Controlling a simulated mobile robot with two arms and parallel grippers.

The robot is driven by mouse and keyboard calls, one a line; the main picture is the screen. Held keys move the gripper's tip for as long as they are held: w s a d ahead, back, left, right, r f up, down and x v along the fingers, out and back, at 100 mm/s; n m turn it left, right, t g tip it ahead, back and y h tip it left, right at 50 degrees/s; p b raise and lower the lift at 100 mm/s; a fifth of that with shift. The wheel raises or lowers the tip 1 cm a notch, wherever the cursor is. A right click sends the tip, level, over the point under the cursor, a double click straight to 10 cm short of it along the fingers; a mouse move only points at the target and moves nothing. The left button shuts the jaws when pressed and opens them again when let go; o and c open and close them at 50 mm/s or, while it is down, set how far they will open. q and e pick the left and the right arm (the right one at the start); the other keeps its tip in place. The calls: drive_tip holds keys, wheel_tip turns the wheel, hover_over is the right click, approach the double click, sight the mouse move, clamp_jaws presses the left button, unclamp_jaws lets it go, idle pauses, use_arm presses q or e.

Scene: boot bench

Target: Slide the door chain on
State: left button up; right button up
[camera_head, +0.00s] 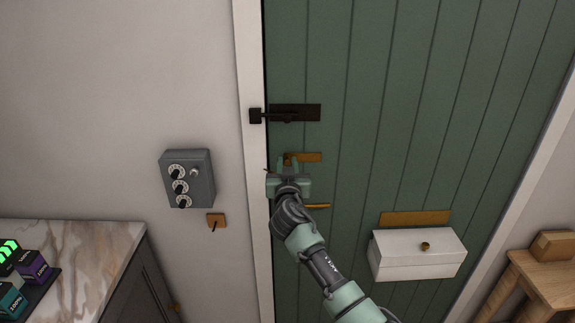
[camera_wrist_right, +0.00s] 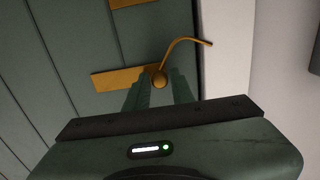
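The door chain (camera_wrist_right: 182,45) is a thin brass strand in the right wrist view, running from a round brass knob (camera_wrist_right: 160,80) toward the white door frame. A flat brass plate (camera_head: 308,157) is fixed to the green door, and it also shows in the right wrist view (camera_wrist_right: 112,79). My right gripper (camera_head: 287,161) is at the plate's frame-side end. In the right wrist view its fingers (camera_wrist_right: 160,88) stand on both sides of the knob, close against it. Any slot in the plate is too small to make out. My left gripper is not in view.
A dark bolt (camera_head: 295,113) sits above the plate. A brass handle (camera_head: 318,206) is just below my gripper. A white box (camera_head: 417,254) sticks out lower right on the door. A grey dial box (camera_head: 188,179) is on the left wall, above a marble counter (camera_head: 90,245).

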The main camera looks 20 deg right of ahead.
clamp_jaws()
idle(1.2)
